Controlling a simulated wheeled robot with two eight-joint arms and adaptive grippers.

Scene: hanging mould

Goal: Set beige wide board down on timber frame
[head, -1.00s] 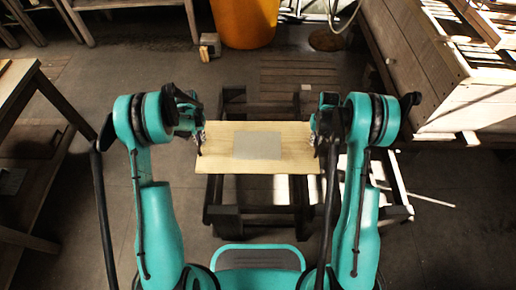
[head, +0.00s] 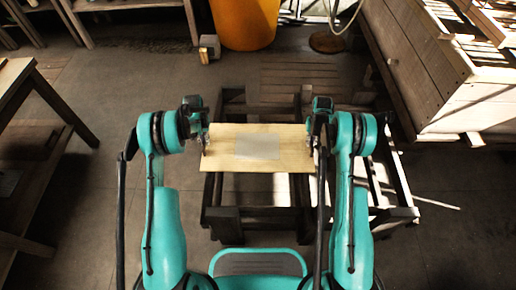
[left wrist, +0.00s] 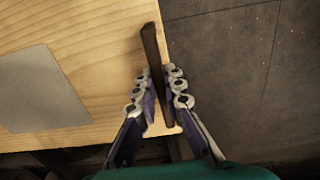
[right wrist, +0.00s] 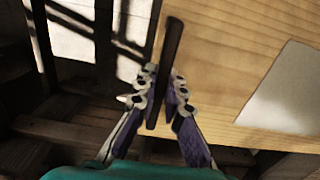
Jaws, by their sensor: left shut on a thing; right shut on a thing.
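The beige wide board (head: 225,163) is level between my two grippers, with a grey rectangle (head: 258,146) at its middle. My left gripper (head: 204,145) is shut on a dark strip at the board's left end; the strip (left wrist: 152,60) shows between the fingers in the left wrist view. My right gripper (head: 312,142) is shut on a matching strip (right wrist: 172,50) at the right end. The dark timber frame (head: 232,222) is below the board, which hides part of it. I cannot tell whether the board touches the frame.
A wooden table (head: 30,110) stands at the left and a large wooden crate-like structure (head: 440,85) at the right. Open floor (head: 110,80) lies between the left table and the frame.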

